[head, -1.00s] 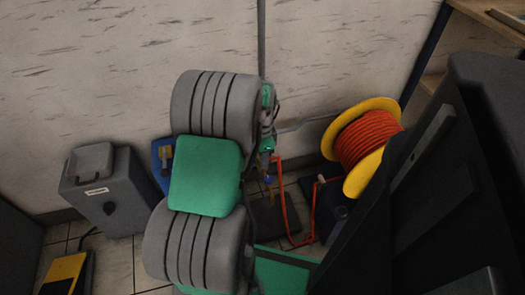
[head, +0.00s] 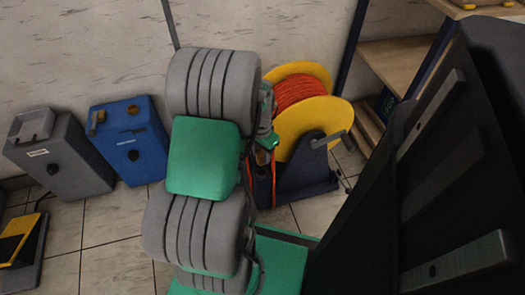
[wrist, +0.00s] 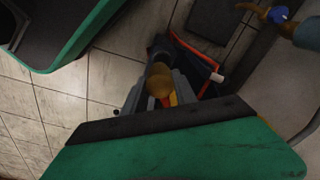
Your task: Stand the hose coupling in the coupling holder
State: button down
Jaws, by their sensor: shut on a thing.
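My gripper (wrist: 158,92) is shut on the hose coupling (wrist: 160,76), a short round piece with a brass-coloured part and a dark end, in the wrist view. It is held off the tiled floor. In the head view the fingers and coupling are mostly hidden behind my grey and green arm. I cannot tell for certain which thing is the coupling holder. A blue box (head: 140,158) with a brass-coloured round spot on top stands by the wall, left of my arm.
A yellow reel (head: 312,120) with orange hose stands behind my arm to the right. A grey box (head: 65,165) and a yellow-and-black pedal-like thing (head: 18,240) are at left. Wooden shelves (head: 400,65) stand at back right. A tap with a blue handle (wrist: 277,13) shows in the wrist view.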

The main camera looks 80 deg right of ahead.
aim_at(262, 161)
jog(key=shift+d+n, duration=0.2)
jog(key=shift+n, duration=0.3)
jog(key=shift+w+d+n, duration=0.1)
jog(key=shift+w+n, duration=0.1)
jog(key=shift+n, duration=0.2)
jog(key=shift+s+d+n+h, duration=0.2)
jog(key=shift+n+h, duration=0.1)
jog(key=shift+n, duration=0.5)
notch_tip(262, 161, down, 6)
jog(key=b, duration=0.5)
jog(key=shift+r, duration=0.15)
jog(key=shift+w+f, duration=0.1)
jog(key=shift+f, duration=0.3)
jog(key=shift+f+b, duration=0.35)
jog(key=shift+f, duration=0.9)
dwell(0.5)
